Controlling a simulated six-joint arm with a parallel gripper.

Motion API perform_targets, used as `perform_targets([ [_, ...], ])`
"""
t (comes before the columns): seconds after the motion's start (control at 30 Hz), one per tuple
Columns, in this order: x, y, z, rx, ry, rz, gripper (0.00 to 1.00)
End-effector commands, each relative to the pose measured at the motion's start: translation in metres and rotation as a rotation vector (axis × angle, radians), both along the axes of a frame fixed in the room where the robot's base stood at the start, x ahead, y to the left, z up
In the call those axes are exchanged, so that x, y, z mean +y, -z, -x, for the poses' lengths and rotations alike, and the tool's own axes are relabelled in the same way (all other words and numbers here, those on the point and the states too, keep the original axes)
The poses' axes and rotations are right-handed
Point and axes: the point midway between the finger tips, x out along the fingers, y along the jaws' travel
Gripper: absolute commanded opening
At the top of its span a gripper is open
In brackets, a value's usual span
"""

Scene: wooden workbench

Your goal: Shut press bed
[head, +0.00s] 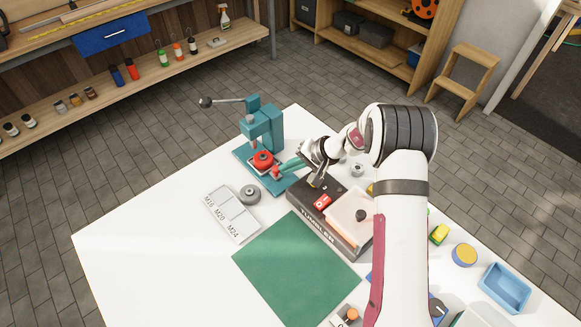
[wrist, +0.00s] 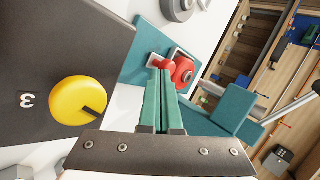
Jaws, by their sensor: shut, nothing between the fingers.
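The teal press (head: 268,125) stands at the back of the white bench, its lever with a dark ball pointing left. A red round piece (head: 262,160) sits on the pale press bed at its base; in the wrist view this piece (wrist: 183,71) is partly hidden by the fingers. A small red knob (head: 275,172) is at the bed's front, and it also shows in the wrist view (wrist: 160,66). My gripper (head: 280,169) has its teal fingers shut together with nothing between them. The fingertips (wrist: 166,74) are at the knob; I cannot tell whether they touch it.
A dark tumbler box (head: 305,215) stands close beside my gripper, with a yellow dial (wrist: 78,100) near the fingers. A grey ring (head: 250,194) and a labelled tray (head: 231,214) lie left. A green mat (head: 295,268) is bare in front.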

Motion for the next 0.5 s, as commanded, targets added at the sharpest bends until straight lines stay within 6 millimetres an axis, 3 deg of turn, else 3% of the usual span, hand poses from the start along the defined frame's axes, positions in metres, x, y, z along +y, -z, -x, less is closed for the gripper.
perform_targets([
  [0.2, 0.027, 0.001, -0.025, -0.001, -0.003, 0.0, 0.0],
  [0.5, 0.033, 0.0, -0.032, -0.002, 0.001, 0.0, 0.0],
])
